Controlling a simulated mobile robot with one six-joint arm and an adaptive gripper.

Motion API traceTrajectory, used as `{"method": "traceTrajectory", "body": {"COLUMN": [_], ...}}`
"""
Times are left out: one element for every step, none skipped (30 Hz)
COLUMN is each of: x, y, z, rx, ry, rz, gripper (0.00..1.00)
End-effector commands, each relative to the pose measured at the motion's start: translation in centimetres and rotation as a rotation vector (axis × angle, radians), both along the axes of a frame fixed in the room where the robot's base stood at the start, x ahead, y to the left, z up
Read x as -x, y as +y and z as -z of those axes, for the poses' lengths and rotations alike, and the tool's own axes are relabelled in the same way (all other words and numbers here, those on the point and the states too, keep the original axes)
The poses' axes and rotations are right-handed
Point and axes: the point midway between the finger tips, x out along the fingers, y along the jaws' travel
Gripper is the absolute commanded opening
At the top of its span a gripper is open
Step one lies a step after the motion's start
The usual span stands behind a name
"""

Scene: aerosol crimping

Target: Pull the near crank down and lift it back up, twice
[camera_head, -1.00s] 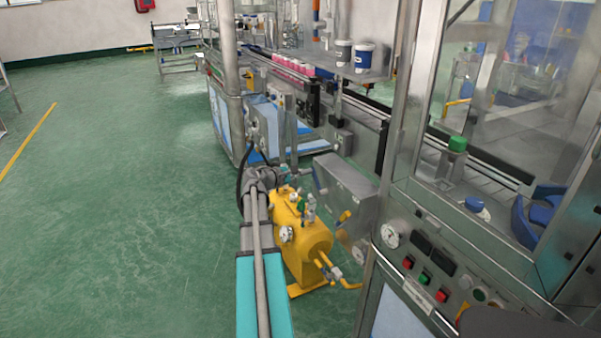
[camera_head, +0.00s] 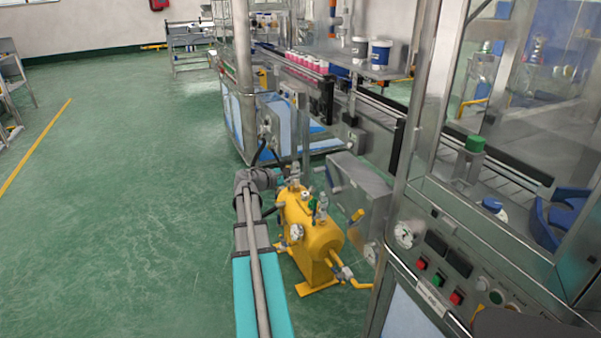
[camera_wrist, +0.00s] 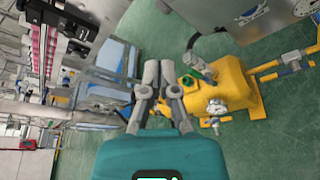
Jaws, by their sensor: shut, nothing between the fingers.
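My gripper (camera_wrist: 159,76) shows in the wrist view with its two grey fingers close together, shut and empty. In the head view my wrist bends right beside the yellow tank, and the fingertips are hard to make out there. A grey metal box (camera_head: 362,198) stands right of the tank. A thin crank-like lever (camera_head: 329,178) shows at its left side; I cannot tell its exact position. My gripper appears left of this lever and apart from it. In the wrist view part of a grey box (camera_wrist: 205,14) shows at the top.
The yellow tank (camera_head: 313,240) with gauge, valves and pipes stands close to my wrist; it is right of the fingers in the wrist view (camera_wrist: 232,84). A control panel (camera_head: 440,262) with buttons is at right. Green floor at left is clear.

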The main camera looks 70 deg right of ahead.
Motion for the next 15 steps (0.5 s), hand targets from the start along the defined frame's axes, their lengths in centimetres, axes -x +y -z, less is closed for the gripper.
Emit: {"method": "traceTrajectory", "body": {"x": [-0.3, -0.4, -0.7, -0.8, -1.0, -1.1, -1.2, -1.3, -1.3, -1.4, -1.4, -1.4, -1.5, -1.5, -1.5], "y": [0.8, 1.1, 1.5, 1.8, 2.0, 2.3, 2.4, 2.6, 2.7, 2.8, 2.8, 2.9, 2.9, 2.9, 2.9], "z": [-0.2, -0.3, -0.4, -0.4, -0.4, -0.5, -0.5, -0.5, -0.5, -0.5, -0.5, -0.5, -0.5, -0.5, -0.5], "rx": [0.0, 0.0, 0.0, 0.0, 0.0, 0.0, 0.0, 0.0, -0.001, 0.0, 0.0, 0.0, 0.0, -0.001, -0.001], "ry": [0.0, 0.0, 0.0, 0.001, 0.001, 0.001, 0.001, 0.001, 0.0, 0.001, 0.001, 0.001, 0.001, 0.0, 0.0], "rz": [-0.001, 0.0, -0.001, -0.002, -0.002, -0.002, -0.002, -0.002, -0.001, 0.0, 0.0, 0.0, 0.0, -0.001, -0.001], "gripper": [0.0, 0.0, 0.0, 0.0, 0.0, 0.0, 0.0, 0.0, 0.0, 0.0, 0.0, 0.0, 0.0, 0.0, 0.0]}}
